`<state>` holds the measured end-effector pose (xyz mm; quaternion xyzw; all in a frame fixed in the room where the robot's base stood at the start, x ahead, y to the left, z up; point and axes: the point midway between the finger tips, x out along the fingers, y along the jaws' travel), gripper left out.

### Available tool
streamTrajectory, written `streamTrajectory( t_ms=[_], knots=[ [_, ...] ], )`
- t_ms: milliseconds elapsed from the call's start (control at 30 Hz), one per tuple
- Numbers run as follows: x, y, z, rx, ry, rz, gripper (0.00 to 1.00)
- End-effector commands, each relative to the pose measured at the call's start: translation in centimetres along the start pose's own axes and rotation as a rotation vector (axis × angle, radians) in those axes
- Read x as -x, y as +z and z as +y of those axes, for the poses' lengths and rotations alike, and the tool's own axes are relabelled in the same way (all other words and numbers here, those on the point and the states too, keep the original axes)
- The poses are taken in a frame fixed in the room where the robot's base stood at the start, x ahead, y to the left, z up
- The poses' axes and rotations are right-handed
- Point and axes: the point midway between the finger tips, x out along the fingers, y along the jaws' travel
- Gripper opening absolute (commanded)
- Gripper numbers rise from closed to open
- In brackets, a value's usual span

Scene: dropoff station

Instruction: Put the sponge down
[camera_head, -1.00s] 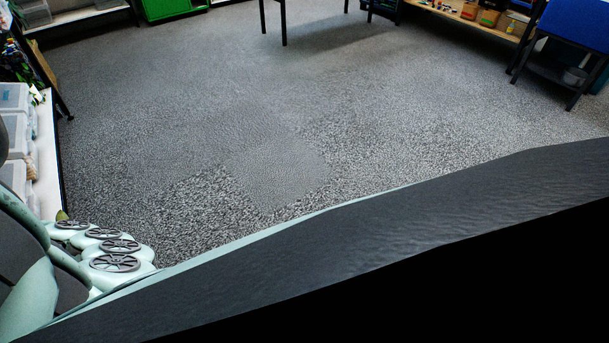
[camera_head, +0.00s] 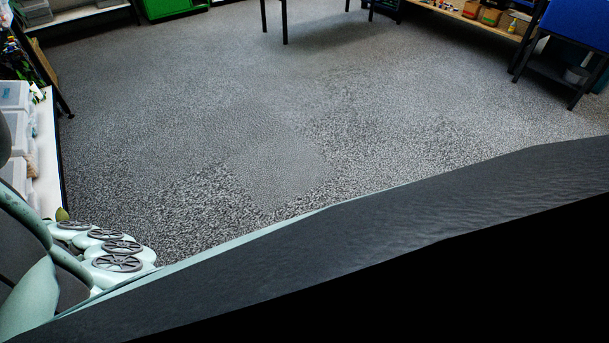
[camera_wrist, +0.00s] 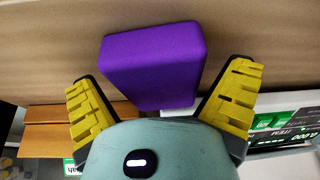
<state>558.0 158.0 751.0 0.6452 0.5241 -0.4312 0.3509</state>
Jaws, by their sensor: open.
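A purple block-shaped sponge (camera_wrist: 153,62) shows in the wrist view, against a brown wood-like surface (camera_wrist: 50,50). My gripper (camera_wrist: 163,76) has its two yellow ridged fingers spread, one on each side of the sponge. A narrow gap shows between each finger and the sponge. The fingers do not close on it. I cannot tell for certain whether the sponge's underside rests fully on the surface. The sponge and the gripper's fingers are not visible in the head view.
In the wrist view, a device with a digital display (camera_wrist: 300,135) is at the right, and an orange-brown wooden piece (camera_wrist: 45,135) is at the left. In the head view, the grey carpet (camera_head: 220,110) is open, with a white shelf (camera_head: 45,160) bearing bins at left.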

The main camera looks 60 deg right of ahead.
Motion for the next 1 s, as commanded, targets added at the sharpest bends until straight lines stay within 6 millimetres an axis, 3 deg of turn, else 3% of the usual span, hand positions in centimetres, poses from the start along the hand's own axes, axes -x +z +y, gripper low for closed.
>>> streamTrajectory(
  t_ms=[67, 500, 1000],
  knots=[
    [0.04, 0.08, 0.07, -0.003, 0.001, 0.0, 1.0],
    [0.02, 0.03, 0.03, -0.002, 0.0, 0.001, 0.55],
    [0.09, -0.05, -0.01, -0.001, 0.0, 0.001, 0.47]
  ],
)
